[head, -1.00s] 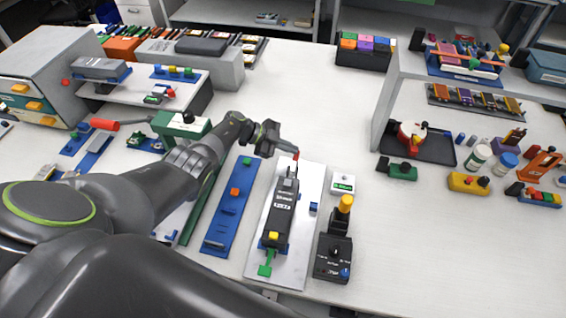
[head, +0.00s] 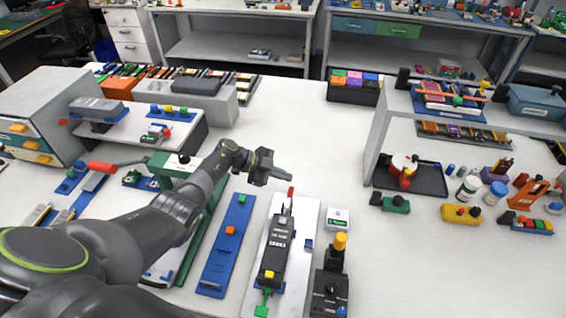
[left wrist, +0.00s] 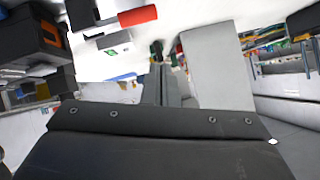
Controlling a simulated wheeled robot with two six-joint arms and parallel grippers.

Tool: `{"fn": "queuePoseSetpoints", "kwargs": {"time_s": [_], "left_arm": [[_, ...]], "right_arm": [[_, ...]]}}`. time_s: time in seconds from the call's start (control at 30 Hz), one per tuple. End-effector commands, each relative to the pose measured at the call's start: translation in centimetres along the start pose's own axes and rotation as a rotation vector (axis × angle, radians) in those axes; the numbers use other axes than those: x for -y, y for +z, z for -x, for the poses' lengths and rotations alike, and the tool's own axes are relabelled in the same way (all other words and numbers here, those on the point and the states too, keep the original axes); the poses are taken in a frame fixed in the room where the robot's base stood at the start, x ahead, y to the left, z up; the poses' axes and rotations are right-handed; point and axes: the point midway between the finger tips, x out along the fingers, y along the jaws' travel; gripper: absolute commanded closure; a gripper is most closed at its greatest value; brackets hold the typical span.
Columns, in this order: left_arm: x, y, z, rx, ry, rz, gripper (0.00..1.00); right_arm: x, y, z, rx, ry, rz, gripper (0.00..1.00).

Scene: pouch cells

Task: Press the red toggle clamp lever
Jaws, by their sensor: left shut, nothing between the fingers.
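The red toggle clamp lever (head: 291,192) stands upright at the far end of a black device (head: 276,248) on a white plate (head: 306,222) in the head view. My left gripper (head: 286,177) is shut and empty, just behind and above the lever's red tip, with a small apparent gap. In the left wrist view its shut grey fingers (left wrist: 160,84) point away over the white table, and a red cylindrical handle (left wrist: 137,16) shows at the top; I cannot tell whether it is this lever. My right gripper is out of view.
A blue strip (head: 226,245) with an orange block lies left of the plate. Another red handle (head: 101,166) sticks out at left.

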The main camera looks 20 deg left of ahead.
Motion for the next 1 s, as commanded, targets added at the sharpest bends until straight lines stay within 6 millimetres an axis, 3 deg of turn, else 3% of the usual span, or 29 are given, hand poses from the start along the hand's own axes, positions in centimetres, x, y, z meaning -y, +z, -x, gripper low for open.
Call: {"fn": "queuePoseSetpoints", "kwargs": {"time_s": [0.4,1.0], "left_arm": [[1.6,-3.8,2.5,-0.002,0.000,-0.003,1.00],[1.8,-4.3,2.8,-0.002,0.000,-0.002,1.00]], "right_arm": [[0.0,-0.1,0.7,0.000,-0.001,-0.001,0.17],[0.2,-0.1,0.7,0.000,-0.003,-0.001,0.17]]}}
